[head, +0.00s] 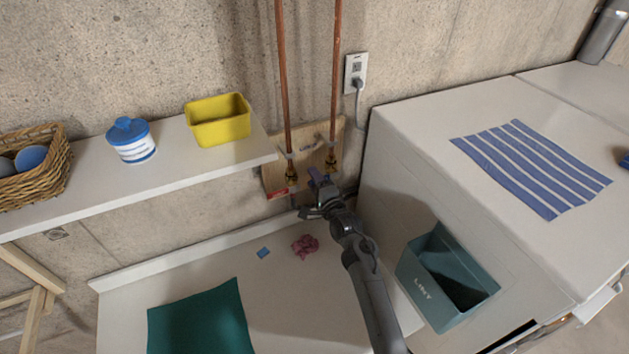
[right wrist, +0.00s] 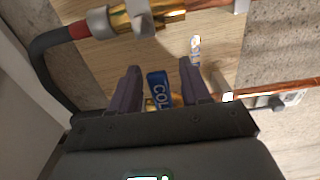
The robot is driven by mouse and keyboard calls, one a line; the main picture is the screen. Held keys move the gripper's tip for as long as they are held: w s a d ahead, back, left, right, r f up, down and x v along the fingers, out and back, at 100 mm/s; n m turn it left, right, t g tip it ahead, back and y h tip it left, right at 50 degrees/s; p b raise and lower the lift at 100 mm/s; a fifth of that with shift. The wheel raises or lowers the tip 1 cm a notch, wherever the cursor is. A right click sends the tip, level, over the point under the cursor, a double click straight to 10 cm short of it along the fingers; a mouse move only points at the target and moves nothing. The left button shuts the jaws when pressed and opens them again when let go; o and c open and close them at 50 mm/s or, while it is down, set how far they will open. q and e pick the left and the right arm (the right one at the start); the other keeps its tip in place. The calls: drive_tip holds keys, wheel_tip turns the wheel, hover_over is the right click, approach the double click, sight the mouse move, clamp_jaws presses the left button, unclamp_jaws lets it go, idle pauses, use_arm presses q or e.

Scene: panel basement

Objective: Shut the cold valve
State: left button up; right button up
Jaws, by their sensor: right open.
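The cold valve's blue handle (right wrist: 157,90), with letters reading "COL", sits between the open fingers of my right gripper (right wrist: 161,84) in the right wrist view. I cannot tell whether either finger touches it. My gripper and wrist hide much of the valve body there. My left gripper is not in view.
Copper pipes (head: 283,75) run down to brass fittings on the panel. A red-banded hose (right wrist: 75,32) and brass fitting are close by. A white machine with a lint bin (head: 440,280) stands right of my arm. A shelf (head: 90,180) is left.

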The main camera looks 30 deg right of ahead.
drive_tip(key=s+a+p, duration=0.1)
drive_tip(key=s+p, duration=0.7)
drive_tip(key=s, duration=0.2)
drive_tip(key=shift+s+a, duration=0.3)
drive_tip(key=shift+s, duration=0.05)
